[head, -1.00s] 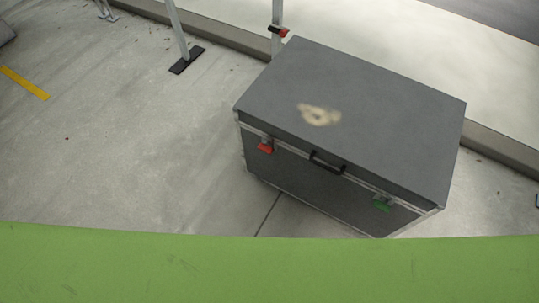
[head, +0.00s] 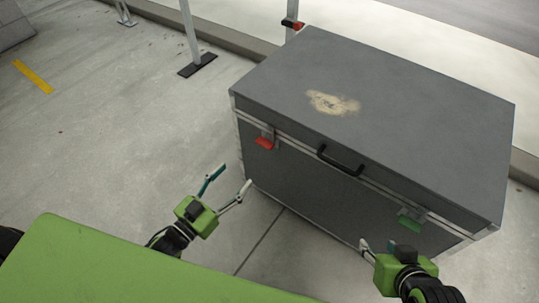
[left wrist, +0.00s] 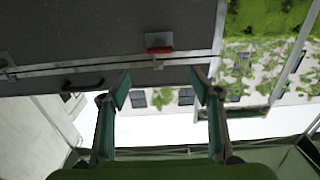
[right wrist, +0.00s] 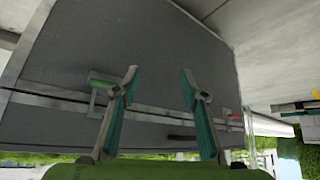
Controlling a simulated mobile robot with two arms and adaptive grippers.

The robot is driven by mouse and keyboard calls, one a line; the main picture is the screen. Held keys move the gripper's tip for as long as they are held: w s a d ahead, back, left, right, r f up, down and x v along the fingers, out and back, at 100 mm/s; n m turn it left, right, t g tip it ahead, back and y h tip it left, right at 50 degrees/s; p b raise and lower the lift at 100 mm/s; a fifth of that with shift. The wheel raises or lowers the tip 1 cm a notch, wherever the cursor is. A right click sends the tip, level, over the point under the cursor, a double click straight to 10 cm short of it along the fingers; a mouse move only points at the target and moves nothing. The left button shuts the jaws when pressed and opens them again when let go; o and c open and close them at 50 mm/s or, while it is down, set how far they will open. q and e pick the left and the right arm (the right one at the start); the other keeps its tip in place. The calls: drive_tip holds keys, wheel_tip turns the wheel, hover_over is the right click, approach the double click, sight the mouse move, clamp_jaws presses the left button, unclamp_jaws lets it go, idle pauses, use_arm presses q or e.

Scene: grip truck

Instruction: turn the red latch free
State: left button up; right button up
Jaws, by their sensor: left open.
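The red latch (head: 265,142) is on the left part of the front of a grey case (head: 400,85), just under the lid seam. It also shows in the left wrist view (left wrist: 159,49), above and between the fingers. My left gripper (head: 232,180) is open and empty, below and left of the red latch, apart from it. My right gripper (head: 383,245) is open and empty near the lower right front of the case, below the green latch (head: 410,219). The right wrist view also shows the green latch (right wrist: 101,84) left of the fingers.
A black handle (head: 340,161) sits between the two latches. Posts with a dark foot (head: 198,65) stand behind the case at the left.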

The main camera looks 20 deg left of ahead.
use_arm(q)
drive_tip(key=b, duration=0.2)
approach(262, 146)
drive_tip(key=w, duration=0.3)
drive_tip(key=x, duration=0.3)
drive_tip(key=d+b+x, duration=0.1)
drive_tip(key=x, duration=0.2)
drive_tip(key=shift+w+d+f, duration=0.1)
drive_tip(key=shift+w, duration=0.15)
drive_tip(key=c, duration=1.1)
use_arm(e)
drive_tip(key=w+a+r+t+y, duration=0.2)
drive_tip(key=w+a+r+t, duration=0.2)
drive_tip(key=w+r+t, duration=0.4)
wheel_tip(262, 146, up, 5)
drive_tip(key=shift+w+a, duration=0.15)
drive_tip(key=shift+w, duration=1)
